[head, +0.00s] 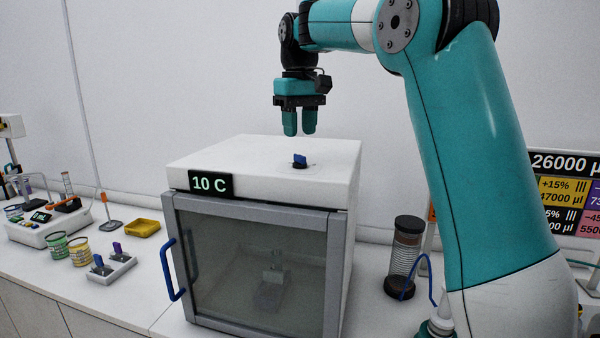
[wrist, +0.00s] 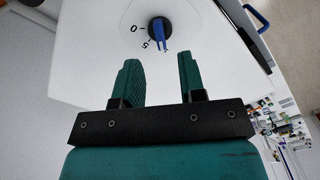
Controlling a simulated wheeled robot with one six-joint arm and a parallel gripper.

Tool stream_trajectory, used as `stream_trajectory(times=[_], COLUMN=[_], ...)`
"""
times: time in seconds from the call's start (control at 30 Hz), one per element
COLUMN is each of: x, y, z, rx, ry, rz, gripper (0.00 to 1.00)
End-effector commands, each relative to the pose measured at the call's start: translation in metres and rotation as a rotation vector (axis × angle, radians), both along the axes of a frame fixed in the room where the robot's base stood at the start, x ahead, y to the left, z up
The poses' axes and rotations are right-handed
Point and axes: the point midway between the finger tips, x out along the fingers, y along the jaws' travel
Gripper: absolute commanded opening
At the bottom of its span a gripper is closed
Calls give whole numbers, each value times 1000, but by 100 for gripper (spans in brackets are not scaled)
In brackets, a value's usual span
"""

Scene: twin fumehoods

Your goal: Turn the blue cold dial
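The blue cold dial (head: 300,160) sits on a black base on top of a white cabinet (head: 230,155) with a glass door. In the wrist view the dial (wrist: 160,32) shows a blue handle on a round black base, with marks such as 0 and 5 around it. The display (head: 210,184) on the cabinet's front reads 10 C. My gripper (head: 300,133) points down above the dial, clear of it. In the wrist view my gripper's two green fingers (wrist: 160,78) stand apart with nothing between them. The dial lies just beyond the fingertips there.
The cabinet's blue door handle (head: 172,270) sticks out at the left. A coiled column with a dark base (head: 403,258) stands right of the cabinet. Beakers (head: 78,250), a yellow tray (head: 142,228) and a small white rack (head: 110,268) stand on the left bench. The cabinet top is otherwise clear.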

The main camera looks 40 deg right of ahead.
Motion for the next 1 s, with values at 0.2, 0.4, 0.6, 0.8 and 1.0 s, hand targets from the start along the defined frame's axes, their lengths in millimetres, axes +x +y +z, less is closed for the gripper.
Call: stream_trajectory(times=[0.2,0.4,0.6,0.8,1.0], x=[0,0,0,0,0], y=[0,0,0,0,0], z=[-44,-57,-56,-56,-56], rx=[0,0,0,0,0], ry=[0,-1,0,0,0], rz=[0,0,0,0,0], gripper=[37,37,37,12,0])
